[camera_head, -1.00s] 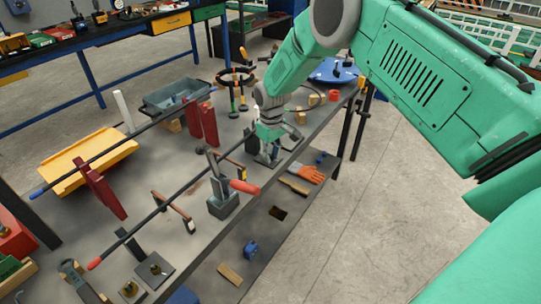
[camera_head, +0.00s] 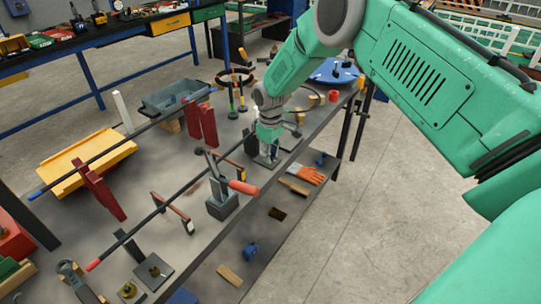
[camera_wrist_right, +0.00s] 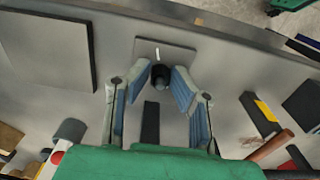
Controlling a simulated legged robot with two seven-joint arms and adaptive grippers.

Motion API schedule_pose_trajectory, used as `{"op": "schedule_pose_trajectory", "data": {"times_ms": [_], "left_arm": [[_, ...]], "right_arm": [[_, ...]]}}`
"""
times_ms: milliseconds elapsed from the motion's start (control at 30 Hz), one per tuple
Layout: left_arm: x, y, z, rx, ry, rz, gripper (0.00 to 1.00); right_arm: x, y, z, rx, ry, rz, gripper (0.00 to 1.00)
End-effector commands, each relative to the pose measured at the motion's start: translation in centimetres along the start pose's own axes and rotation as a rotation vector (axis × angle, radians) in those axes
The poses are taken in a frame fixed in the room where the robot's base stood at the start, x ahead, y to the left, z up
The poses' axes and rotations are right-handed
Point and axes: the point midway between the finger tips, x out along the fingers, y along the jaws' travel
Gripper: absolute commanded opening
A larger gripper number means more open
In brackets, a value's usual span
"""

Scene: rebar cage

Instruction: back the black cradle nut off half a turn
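The black cradle nut (camera_wrist_right: 161,77) shows in the right wrist view as a dark round knob with a white mark beside it, at a grey square plate (camera_wrist_right: 178,53). My right gripper (camera_wrist_right: 162,70) is open, with a fingertip on either side of the nut; I see a gap on the right side and cannot tell contact on the left. In the head view my right gripper (camera_head: 267,151) reaches down to the plate near the bench's right edge, and hides the nut there. My left gripper is not in view.
A clamp with a red handle (camera_head: 243,187) on a grey block stands close by the gripper. A long black bar (camera_head: 180,194) crosses the bench (camera_head: 190,254). Orange gloves (camera_head: 307,174) lie on the lower shelf. A black block (camera_wrist_right: 150,124) lies below the nut in the wrist view.

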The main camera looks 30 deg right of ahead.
Motion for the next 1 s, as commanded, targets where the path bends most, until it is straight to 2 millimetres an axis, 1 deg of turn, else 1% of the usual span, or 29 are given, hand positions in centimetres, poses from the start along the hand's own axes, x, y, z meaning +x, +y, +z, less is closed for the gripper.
{"op": "schedule_pose_trajectory", "data": {"times_ms": [33, 333, 467, 567, 800, 900, 1000], "left_arm": [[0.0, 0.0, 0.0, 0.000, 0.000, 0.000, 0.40], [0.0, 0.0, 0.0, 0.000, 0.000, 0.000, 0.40], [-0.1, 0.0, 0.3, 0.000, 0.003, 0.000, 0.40], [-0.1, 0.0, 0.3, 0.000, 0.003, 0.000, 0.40], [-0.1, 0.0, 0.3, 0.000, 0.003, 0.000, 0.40], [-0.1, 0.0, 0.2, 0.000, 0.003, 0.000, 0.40], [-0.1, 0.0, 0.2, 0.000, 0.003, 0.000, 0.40]], "right_arm": [[-0.3, 0.2, -0.4, 0.000, 0.010, 0.005, 0.36], [-0.2, 0.0, 0.0, 0.000, 0.003, 0.001, 0.36], [-1.0, 0.0, 0.0, 0.000, 0.003, 0.001, 0.36], [-2.6, 0.0, -0.1, 0.000, 0.004, 0.001, 0.36], [-7.7, 0.1, -0.2, 0.000, 0.005, 0.001, 0.36], [-9.5, 0.1, -0.2, 0.000, 0.004, 0.001, 0.36], [-10.8, 0.2, -0.3, 0.000, 0.003, 0.000, 0.36]]}}
